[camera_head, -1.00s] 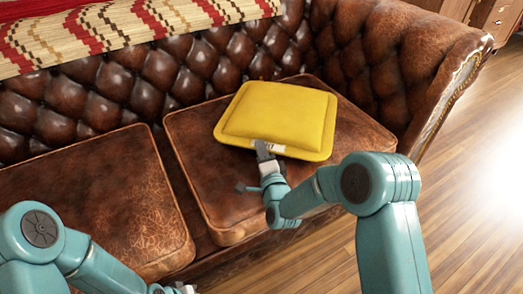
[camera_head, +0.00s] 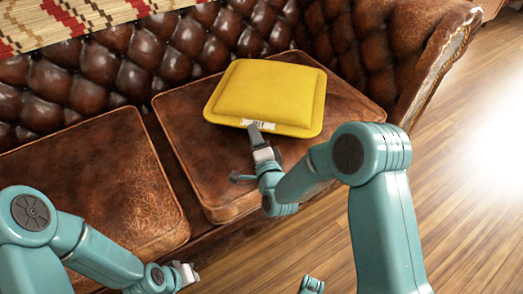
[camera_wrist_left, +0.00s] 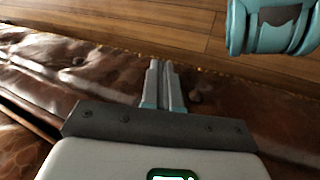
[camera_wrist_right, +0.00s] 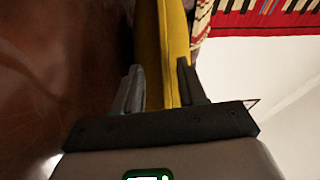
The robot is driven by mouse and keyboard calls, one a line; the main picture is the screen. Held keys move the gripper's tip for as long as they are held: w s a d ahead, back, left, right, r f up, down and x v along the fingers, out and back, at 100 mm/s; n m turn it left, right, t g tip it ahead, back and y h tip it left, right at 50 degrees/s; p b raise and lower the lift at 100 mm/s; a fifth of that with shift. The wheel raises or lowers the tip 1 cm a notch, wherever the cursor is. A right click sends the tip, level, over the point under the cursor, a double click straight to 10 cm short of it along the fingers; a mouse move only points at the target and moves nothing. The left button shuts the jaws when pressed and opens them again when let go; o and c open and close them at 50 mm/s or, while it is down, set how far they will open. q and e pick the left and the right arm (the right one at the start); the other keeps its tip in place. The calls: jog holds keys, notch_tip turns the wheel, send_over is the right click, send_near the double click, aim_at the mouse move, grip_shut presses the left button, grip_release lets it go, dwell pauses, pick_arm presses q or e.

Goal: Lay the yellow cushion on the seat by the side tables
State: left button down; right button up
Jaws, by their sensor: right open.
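The yellow cushion (camera_head: 268,92) lies on the right-hand seat (camera_head: 188,125) of a brown tufted leather sofa, with a pale label at its front edge. My right gripper (camera_head: 255,130) is at that front edge, near the label. In the right wrist view its fingers (camera_wrist_right: 160,90) are apart, with the cushion's yellow edge (camera_wrist_right: 172,45) showing between and beyond them. I cannot tell whether they touch it. My left gripper (camera_head: 190,275) is low in front of the sofa. In the left wrist view its fingers (camera_wrist_left: 163,85) are together, with nothing visible between them.
The left seat (camera_head: 90,190) is bare. A patterned red and cream throw (camera_head: 70,22) hangs over the sofa back. The sofa arm (camera_head: 435,45) rises right of the cushion. Open wooden floor (camera_head: 470,220) lies to the right. No side table shows clearly.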

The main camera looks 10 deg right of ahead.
jog(key=s, duration=0.3)
jog(key=s+p, duration=0.1)
jog(key=s, duration=0.2)
jog(key=s+p, duration=0.1)
jog(key=s, duration=0.2)
jog(key=shift+d, duration=0.4)
pick_arm(q)
jog(key=shift+s+d+r+g, duration=0.1)
jog(key=shift+s+r+g, duration=0.1)
jog(key=shift+s+r, duration=0.4)
jog(key=shift+s+d+r+g, duration=0.1)
jog(key=shift+s+r+g, duration=0.2)
jog(key=shift+r, duration=0.35)
pick_arm(e)
jog(key=shift+s, duration=0.1)
